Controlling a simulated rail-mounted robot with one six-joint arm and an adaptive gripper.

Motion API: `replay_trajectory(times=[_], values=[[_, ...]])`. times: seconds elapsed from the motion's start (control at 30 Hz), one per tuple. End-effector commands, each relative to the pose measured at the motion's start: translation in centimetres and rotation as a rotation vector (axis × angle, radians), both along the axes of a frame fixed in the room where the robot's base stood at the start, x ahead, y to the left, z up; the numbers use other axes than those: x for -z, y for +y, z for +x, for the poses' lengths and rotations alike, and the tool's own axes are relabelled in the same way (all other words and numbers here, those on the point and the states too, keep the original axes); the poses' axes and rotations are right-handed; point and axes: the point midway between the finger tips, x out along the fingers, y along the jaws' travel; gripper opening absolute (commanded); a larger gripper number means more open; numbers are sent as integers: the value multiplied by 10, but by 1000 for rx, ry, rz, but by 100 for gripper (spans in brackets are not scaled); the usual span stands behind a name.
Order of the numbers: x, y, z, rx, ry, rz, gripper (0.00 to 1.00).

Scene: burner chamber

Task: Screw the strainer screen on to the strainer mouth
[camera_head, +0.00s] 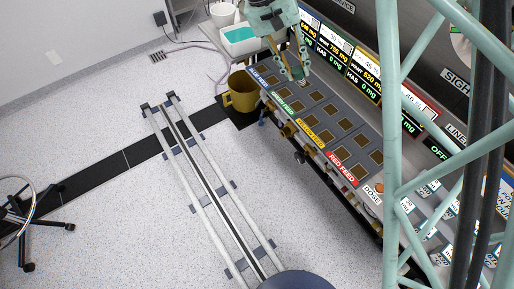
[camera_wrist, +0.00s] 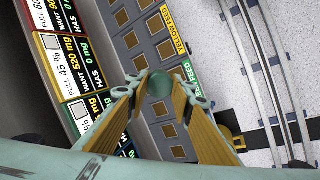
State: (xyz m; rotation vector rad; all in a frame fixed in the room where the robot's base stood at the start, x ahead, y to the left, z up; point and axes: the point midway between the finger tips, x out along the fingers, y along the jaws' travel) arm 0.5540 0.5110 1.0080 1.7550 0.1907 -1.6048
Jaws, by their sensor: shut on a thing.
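My gripper (camera_wrist: 158,88) is shut on a small round grey-green piece (camera_wrist: 160,84), held between the fingertips in the wrist view. It may be the strainer screen, but no mesh can be made out. In the head view my gripper (camera_head: 297,78) hangs at the far end of the counter, over the feed panel near the blue and green feed labels. I cannot identify the strainer mouth; small brass fittings (camera_head: 287,130) show along the counter's front edge.
A brass mug (camera_head: 241,93) stands on a dark mat beyond the counter's end. The feed panel (camera_head: 318,112) has rows of square brass-coloured pads. Lit display boards (camera_head: 365,75) stand behind it. A white container with teal contents (camera_head: 240,38) is at the back. Floor rails (camera_head: 205,185) run alongside.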

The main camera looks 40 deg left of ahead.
Motion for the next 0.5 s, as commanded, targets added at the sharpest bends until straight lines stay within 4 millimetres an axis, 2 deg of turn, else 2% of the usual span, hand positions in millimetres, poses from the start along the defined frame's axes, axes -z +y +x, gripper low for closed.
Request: replay_trajectory(times=[0.03, 0.1, 0.5], values=[[14, 4, -6, -8, -8, -22, 3], [28, 8, -10, -13, -25, -50, 3], [99, 28, -37, -60, -121, -202, 3]])
